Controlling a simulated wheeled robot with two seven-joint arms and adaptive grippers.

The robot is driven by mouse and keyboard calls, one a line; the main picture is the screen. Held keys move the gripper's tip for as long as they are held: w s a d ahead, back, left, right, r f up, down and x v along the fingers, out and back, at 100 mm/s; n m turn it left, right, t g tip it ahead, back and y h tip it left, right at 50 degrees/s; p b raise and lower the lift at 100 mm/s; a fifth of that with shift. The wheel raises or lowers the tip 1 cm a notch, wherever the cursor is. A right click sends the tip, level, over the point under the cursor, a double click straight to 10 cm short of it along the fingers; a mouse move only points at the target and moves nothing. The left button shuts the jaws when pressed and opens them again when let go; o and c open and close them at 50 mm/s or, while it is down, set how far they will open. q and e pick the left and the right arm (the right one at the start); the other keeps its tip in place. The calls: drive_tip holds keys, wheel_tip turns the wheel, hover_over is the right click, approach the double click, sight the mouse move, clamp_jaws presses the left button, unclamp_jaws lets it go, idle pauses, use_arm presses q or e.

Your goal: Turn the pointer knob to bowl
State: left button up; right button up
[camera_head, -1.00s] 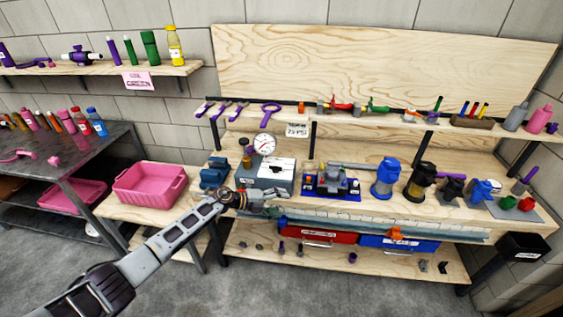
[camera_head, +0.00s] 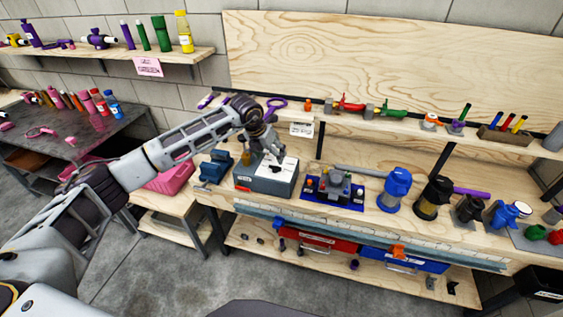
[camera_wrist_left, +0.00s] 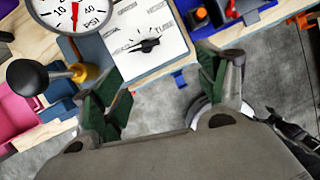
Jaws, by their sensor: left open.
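The pointer knob (camera_wrist_left: 147,45) is small and black, on a white plate (camera_wrist_left: 122,20) with printed words, most too small to read for certain. In the left wrist view its long axis lies roughly across the picture. The plate is on top of the grey box (camera_head: 262,185) on the workbench. My left gripper (camera_head: 268,151) is above the box. In the left wrist view my left gripper (camera_wrist_left: 160,82) is open and empty, its green-padded fingers apart, with the knob beyond the gap and not between the pads. My right gripper is not in view.
Beside the plate are a pressure gauge (camera_wrist_left: 72,14) and a black ball-ended lever (camera_wrist_left: 27,77). A blue-based device (camera_head: 333,190) stands right of the box, a blue vise-like item (camera_head: 215,167) left. A blue canister (camera_head: 394,188) stands further right.

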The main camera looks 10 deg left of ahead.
use_arm(q)
drive_tip(key=a+r+y, duration=0.1)
drive_tip(key=r, duration=0.1)
drive_tip(key=p, duration=0.2)
hover_over(275, 166)
drive_tip(key=s, duration=0.2)
drive_tip(key=f, duration=0.8)
drive_tip(key=shift+s+a+f, duration=0.1)
drive_tip(key=shift+a, duration=0.15)
drive_tip(key=shift+x, duration=2.6)
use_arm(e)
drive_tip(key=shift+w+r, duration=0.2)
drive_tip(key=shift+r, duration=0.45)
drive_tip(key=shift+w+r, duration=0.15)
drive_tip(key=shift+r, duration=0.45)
use_arm(q)
drive_tip(key=shift+c, duration=0.2)
drive_tip(key=c, duration=1)
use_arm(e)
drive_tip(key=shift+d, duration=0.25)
